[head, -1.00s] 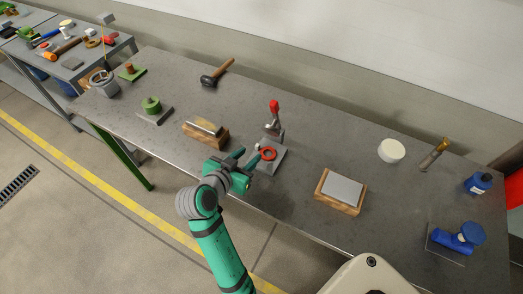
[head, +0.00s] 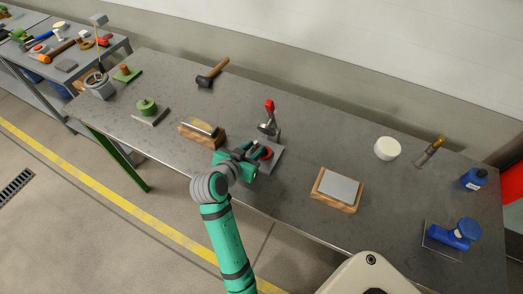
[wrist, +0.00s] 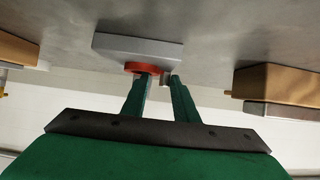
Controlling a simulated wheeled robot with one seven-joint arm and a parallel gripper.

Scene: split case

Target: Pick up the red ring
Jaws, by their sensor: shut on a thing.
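The red ring (head: 266,153) lies at the grey plate (head: 275,161) of the toggle clamp on the bench. It also shows in the wrist view (wrist: 143,68), flat against the plate (wrist: 140,46). My gripper (head: 253,149) reaches over the plate from the front left. In the wrist view its two green fingers (wrist: 160,80) are at the ring's near edge, one finger overlapping the ring and the other beside a small grey post (wrist: 165,80). The gripper is shut on the ring's rim; the exact contact is partly hidden by the fingers.
The clamp's red handle (head: 269,107) rises just behind the plate. A wooden block with metal bars (head: 203,134) is to the left, and a wooden block with a grey top (head: 338,188) to the right. A hammer (head: 212,74) lies behind.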

